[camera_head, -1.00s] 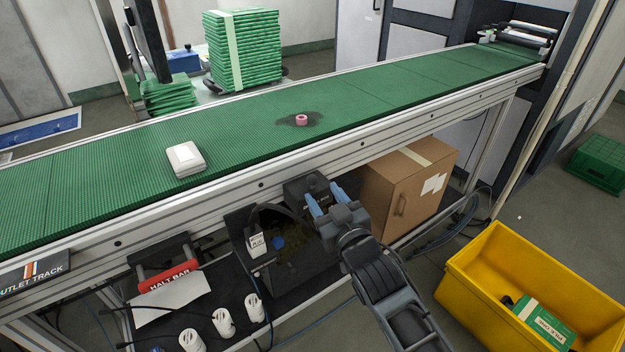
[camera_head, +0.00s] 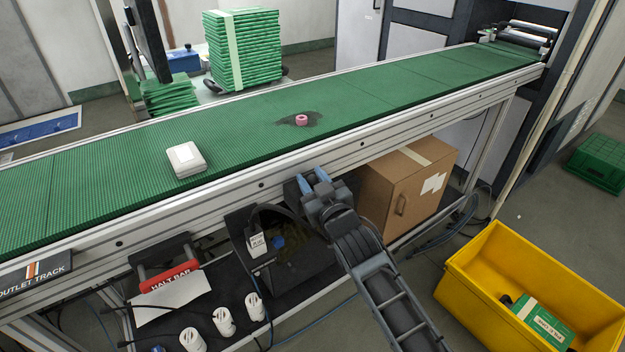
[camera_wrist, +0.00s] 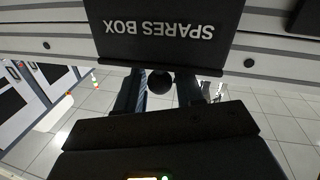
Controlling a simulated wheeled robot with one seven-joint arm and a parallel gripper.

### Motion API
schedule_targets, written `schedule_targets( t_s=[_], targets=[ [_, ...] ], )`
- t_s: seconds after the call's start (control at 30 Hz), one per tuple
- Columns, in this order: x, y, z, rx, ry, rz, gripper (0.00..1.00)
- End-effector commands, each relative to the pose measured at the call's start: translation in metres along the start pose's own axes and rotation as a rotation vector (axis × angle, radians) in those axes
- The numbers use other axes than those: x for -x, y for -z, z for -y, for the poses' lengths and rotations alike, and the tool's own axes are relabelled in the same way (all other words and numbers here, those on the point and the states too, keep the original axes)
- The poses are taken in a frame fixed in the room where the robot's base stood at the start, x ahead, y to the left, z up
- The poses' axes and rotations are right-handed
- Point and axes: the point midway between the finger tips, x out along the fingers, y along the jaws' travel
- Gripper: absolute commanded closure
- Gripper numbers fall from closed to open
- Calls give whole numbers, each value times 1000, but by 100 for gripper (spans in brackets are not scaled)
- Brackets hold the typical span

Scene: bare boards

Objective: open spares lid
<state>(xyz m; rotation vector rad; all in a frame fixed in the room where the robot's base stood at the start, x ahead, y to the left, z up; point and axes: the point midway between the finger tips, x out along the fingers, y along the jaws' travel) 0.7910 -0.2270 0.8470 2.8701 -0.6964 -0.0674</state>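The spares box (camera_head: 291,192) is a small dark box on the near side of the conveyor, mostly hidden behind my gripper in the head view. In the wrist view its dark panel (camera_wrist: 165,42) carries upside-down white "SPARES BOX" lettering. My gripper (camera_head: 312,178) is at the box, with its two blue-tipped fingers apart. In the wrist view the fingers (camera_wrist: 172,92) stand on either side of a dark round part (camera_wrist: 160,82) just past the panel's edge. I cannot tell whether they touch it. No raised lid shows.
The green conveyor belt (camera_head: 390,85) runs above, bearing a white case (camera_head: 185,159) and a pink ring (camera_head: 301,120). A cardboard box (camera_head: 405,190) stands right of my arm. A yellow bin (camera_head: 480,275) is at lower right. A halt bar (camera_head: 168,279) and black open bin (camera_head: 290,262) lie left.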

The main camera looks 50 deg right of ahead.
Motion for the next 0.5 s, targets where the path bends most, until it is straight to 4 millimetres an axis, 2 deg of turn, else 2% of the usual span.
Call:
schedule_targets(
  t_s=[0.03,0.37,0.5],
  targets=[
    [0,0,0,0,0,0,68],
    [0,0,0,0,0,0,100],
    [0,0,0,0,0,0,100]
  ],
)
